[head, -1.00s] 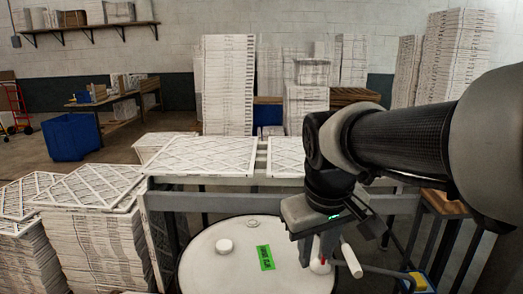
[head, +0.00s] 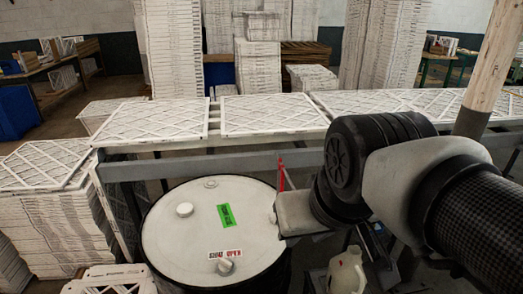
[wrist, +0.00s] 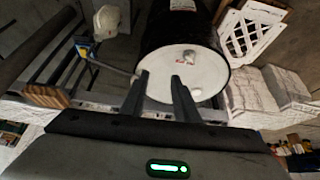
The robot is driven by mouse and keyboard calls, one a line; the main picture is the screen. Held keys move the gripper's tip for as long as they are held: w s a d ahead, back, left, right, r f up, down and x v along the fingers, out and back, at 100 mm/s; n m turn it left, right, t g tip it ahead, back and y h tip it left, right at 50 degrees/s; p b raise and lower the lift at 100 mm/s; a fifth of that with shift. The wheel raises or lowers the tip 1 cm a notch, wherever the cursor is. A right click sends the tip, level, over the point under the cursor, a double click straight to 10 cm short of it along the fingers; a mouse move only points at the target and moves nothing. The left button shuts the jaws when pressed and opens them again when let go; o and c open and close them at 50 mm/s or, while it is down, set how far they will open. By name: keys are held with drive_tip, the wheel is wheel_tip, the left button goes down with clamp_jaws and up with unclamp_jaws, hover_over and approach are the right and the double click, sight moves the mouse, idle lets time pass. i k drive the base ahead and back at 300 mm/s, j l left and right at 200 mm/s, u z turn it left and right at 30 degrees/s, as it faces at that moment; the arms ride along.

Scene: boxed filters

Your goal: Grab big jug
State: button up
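A cream-white jug (head: 347,272) stands low to the right of the drum in the head view, its lower part cut off by the frame edge. The wrist view shows a pale rounded shape (wrist: 107,20) at the top that looks like the same jug. My gripper (wrist: 160,88) is open and empty in the wrist view, its two dark fingers apart in front of the drum lid. In the head view its grey body (head: 300,213) is beside the drum's right rim, left of and above the jug. The fingers are not clear there.
A drum with a white lid (head: 168,235) and green label stands at front centre. A metal rack (head: 240,160) carrying flat filters runs behind it. Filter stacks (head: 60,225) fill the left. A wooden post (head: 490,75) rises at right.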

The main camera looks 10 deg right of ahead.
sight(345, 275)
drive_tip(key=l+z, duration=0.15)
drive_tip(key=l, duration=0.3)
drive_tip(key=i+l+z, duration=0.15)
drive_tip(key=l, duration=0.25)
drive_tip(key=i+l+z, duration=0.15)
drive_tip(key=l, duration=0.25)
drive_tip(key=i+l+z, duration=0.15)
drive_tip(key=l, duration=0.25)
drive_tip(key=k+l, duration=0.05)
